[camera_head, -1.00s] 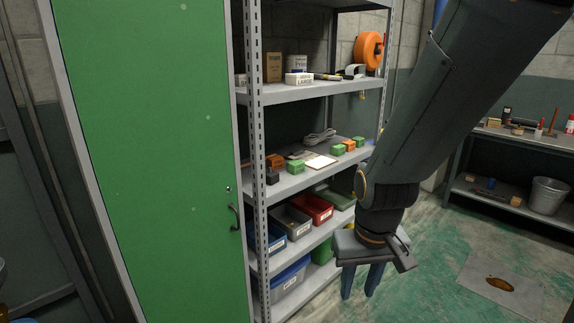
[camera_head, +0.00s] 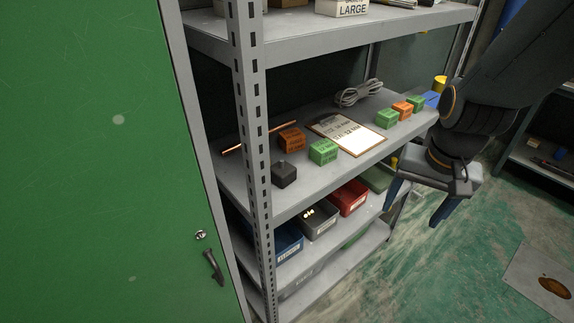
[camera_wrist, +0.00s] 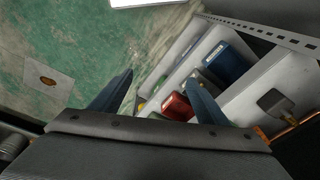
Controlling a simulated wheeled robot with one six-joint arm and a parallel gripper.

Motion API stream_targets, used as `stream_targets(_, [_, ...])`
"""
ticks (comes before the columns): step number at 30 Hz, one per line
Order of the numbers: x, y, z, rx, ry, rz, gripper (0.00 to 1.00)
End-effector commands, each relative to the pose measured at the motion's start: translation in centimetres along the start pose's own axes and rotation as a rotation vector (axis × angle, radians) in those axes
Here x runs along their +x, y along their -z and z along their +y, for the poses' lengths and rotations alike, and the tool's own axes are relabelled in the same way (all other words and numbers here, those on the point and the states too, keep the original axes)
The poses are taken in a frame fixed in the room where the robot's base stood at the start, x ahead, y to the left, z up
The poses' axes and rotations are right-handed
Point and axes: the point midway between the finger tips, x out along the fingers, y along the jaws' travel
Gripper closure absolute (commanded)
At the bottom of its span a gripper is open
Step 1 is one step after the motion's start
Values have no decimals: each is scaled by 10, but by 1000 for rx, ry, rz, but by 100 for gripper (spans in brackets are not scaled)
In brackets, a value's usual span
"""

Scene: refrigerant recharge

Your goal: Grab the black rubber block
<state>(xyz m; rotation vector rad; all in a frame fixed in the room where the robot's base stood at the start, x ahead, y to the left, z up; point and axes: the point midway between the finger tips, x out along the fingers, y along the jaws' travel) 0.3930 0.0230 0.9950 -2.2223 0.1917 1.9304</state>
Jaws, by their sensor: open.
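The black rubber block (camera_head: 284,175) sits on the shelf board near the front left post. It has a small knob on top. A dark block that looks like it shows at the right of the wrist view (camera_wrist: 276,104). My gripper (camera_head: 411,216) is open and empty, fingers pointing down. It hangs in front of the shelf's right end, well to the right of the block and apart from it. In the wrist view the open fingers (camera_wrist: 160,75) have the floor and lower bins beyond them.
Beside the block are a green block (camera_head: 323,152), an orange block (camera_head: 292,140) and a copper rod (camera_head: 236,149). A clipboard (camera_head: 347,135) lies behind. The post (camera_head: 251,120) and upper shelf (camera_head: 330,33) bound the space. Bins (camera_head: 348,198) fill the shelf below.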

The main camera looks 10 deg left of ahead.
Motion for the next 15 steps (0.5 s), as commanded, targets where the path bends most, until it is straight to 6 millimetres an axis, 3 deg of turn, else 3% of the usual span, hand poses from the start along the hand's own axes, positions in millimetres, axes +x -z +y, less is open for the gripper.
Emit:
stream_targets(6, [10,31,-69,492,75,2,31])
stream_targets(15, [15,54,-175,1214,180,-90,31])
